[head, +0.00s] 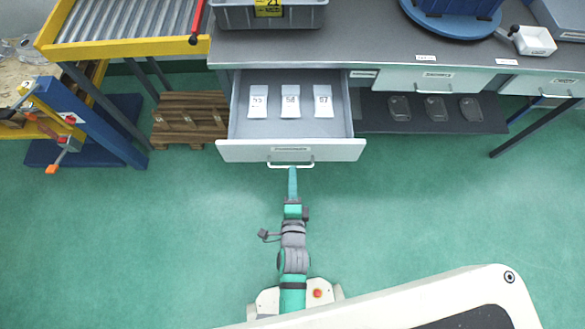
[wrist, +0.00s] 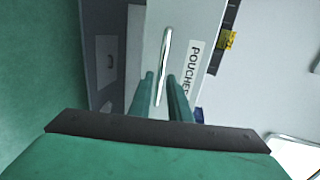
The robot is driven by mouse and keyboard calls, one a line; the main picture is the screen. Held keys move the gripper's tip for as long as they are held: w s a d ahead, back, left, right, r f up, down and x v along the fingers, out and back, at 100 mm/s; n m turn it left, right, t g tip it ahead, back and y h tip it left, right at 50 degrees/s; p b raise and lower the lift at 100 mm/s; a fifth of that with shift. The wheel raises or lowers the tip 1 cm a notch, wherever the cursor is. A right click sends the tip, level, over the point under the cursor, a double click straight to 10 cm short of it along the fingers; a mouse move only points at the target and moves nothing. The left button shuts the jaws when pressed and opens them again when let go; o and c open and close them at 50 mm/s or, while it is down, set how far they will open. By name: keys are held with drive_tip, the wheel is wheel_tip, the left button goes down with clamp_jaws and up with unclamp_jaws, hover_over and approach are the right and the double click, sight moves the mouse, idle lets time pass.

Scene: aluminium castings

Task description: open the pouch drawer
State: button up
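The pouch drawer (head: 340,150) is pulled well out from under the workbench in the head view. Three white pouches with numbers on them lie in it. The drawer's bar handle (head: 308,164) shows in the wrist view as a pale bar (wrist: 166,48). My gripper (head: 292,170) is at the handle. In the wrist view my gripper's fingers (wrist: 161,80) stand on either side of the bar, apart, with slim gaps beside it.
Two shut drawers (head: 412,80) (head: 540,86) are to the right. A low shelf (head: 455,120) bears several grey parts. A wooden pallet stack (head: 188,118) and a blue-yellow stand (head: 90,120) are to the left. The green floor in front is clear.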

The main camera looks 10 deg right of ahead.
drive_tip(key=v, duration=0.6)
drive_tip(key=shift+s, duration=0.25)
drive_tip(key=shift+a, duration=0.1)
drive_tip(key=s+a+r+n+y, duration=0.1)
drive_tip(key=s+r+n, duration=0.4)
drive_tip(key=n, duration=0.5)
drive_tip(key=s+a+r+n+y, duration=0.2)
drive_tip(key=s+a+r+n, duration=0.2)
drive_tip(key=s+n, duration=0.5)
drive_tip(key=shift+a+r+n, duration=0.3)
drive_tip(key=shift+r+n, duration=0.35)
drive_tip(key=shift+n, duration=0.05)
idle(0.5)
drive_tip(key=shift+w, duration=0.1)
idle(1.2)
idle(0.3)
